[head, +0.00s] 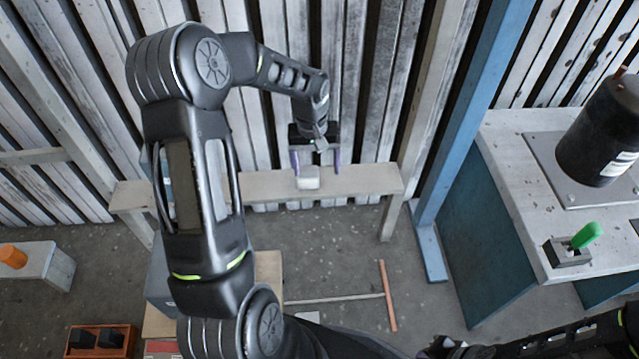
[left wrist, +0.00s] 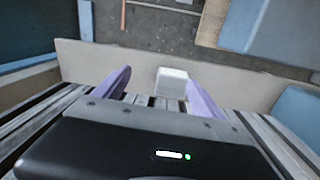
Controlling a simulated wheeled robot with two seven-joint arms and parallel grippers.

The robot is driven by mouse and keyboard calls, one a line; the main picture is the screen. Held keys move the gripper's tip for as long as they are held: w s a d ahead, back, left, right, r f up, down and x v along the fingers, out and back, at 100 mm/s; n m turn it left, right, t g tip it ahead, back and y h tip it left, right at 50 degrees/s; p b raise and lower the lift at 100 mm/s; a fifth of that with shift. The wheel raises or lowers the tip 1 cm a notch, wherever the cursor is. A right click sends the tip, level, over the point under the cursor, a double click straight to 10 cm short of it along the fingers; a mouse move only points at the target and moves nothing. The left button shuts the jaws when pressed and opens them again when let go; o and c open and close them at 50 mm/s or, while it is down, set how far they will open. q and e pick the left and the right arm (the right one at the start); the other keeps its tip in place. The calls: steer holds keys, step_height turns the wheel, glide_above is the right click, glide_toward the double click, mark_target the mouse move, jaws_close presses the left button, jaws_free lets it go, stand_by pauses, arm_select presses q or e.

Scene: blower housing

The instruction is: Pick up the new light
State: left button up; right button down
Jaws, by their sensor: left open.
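The new light, seen as a small white block (head: 308,179), sits on a narrow wooden shelf (head: 365,183) against the slatted wall. It also shows in the left wrist view (left wrist: 172,82), between the purple fingers and closer to the right one. My left gripper (head: 316,168) is open and empty, with its fingers pointing at the shelf near the block. I cannot tell whether a finger touches it. My right gripper (head: 440,348) shows only in part at the bottom edge of the head view, and its jaws are unclear.
A blue post (head: 462,125) stands right of the shelf. A workbench (head: 520,200) at the right holds a black cylinder (head: 605,130) and a green-handled lever (head: 585,236). An orange tray (head: 102,341) lies at lower left.

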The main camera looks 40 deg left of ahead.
mark_target(307, 172)
arm_select(q)
steer(key=a, duration=0.2)
steer(key=a+r, duration=0.1)
steer(key=shift+w+a+n+y, duration=0.2)
steer(key=shift+w+n+y, duration=0.1)
steer(key=shift+w+n, duration=0.1)
steer(key=shift+s+r, duration=0.1)
steer(key=shift+r, duration=0.1)
steer(key=shift+f+b, duration=0.5)
steer(key=shift+f, duration=0.85)
arm_select(e)
steer(key=shift+w+d+f, duration=0.1)
steer(key=shift+w+f, duration=0.2)
steer(key=shift+f, duration=0.25)
steer(key=shift+w+d+f, duration=0.1)
steer(key=shift+w+f, duration=0.2)
steer(key=shift+f, duration=0.25)
arm_select(q)
steer(key=shift+s+d+f+b, duration=0.1)
steer(key=shift+f+b, duration=0.95)
steer(key=shift+f, duration=1.6)
arm_select(e)
steer(key=shift+w+d+f, duration=0.1)
steer(key=shift+w+f, duration=0.05)
steer(key=shift+f, duration=0.35)
steer(key=shift+w+d+f, duration=0.1)
steer(key=shift+f, duration=0.4)
arm_select(q)
steer(key=shift+c, duration=0.3)
steer(key=c, duration=1.5)
